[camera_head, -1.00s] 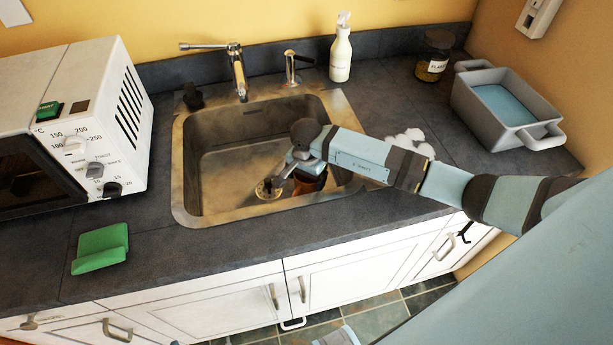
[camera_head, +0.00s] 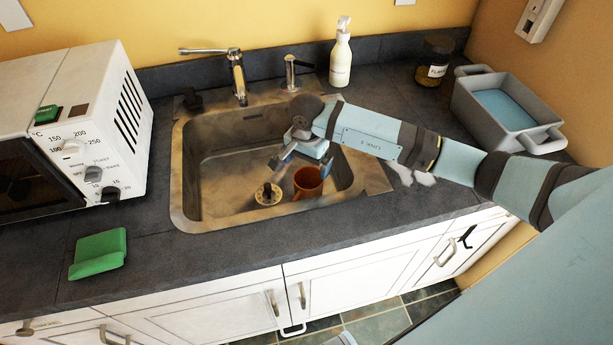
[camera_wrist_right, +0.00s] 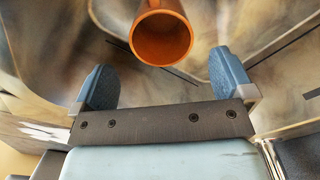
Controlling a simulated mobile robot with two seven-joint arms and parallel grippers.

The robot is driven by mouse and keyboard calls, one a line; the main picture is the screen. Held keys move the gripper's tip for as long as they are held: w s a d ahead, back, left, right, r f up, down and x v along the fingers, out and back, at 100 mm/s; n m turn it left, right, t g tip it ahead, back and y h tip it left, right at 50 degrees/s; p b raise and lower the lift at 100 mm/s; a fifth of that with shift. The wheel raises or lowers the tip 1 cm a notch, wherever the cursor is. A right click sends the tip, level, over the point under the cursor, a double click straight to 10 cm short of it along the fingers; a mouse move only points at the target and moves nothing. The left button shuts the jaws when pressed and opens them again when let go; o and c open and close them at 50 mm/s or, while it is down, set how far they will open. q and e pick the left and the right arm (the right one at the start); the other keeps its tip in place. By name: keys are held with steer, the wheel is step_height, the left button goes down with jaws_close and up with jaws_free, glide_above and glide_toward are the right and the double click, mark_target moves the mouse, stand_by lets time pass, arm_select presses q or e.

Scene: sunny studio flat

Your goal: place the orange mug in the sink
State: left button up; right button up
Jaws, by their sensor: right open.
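The orange mug (camera_head: 308,181) stands in the basin of the steel sink (camera_head: 186,190), to the right of the round drain piece (camera_head: 268,194). In the right wrist view the mug (camera_wrist_right: 161,38) shows its open mouth beyond the fingertips. My right gripper (camera_head: 284,163) is above the basin, up and to the left of the mug. Its two blue fingers (camera_wrist_right: 158,80) are spread apart with nothing between them, and it looks clear of the mug.
The tap (camera_head: 238,75) and a smaller dispenser (camera_head: 291,70) stand behind the sink. A white bottle (camera_head: 341,58), a jar (camera_head: 434,62) and a grey tub (camera_head: 540,139) are to the right. A toaster oven (camera_head: 115,130) and green sponge holder (camera_head: 98,252) are left.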

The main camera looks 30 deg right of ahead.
steer(key=shift+r, duration=2)
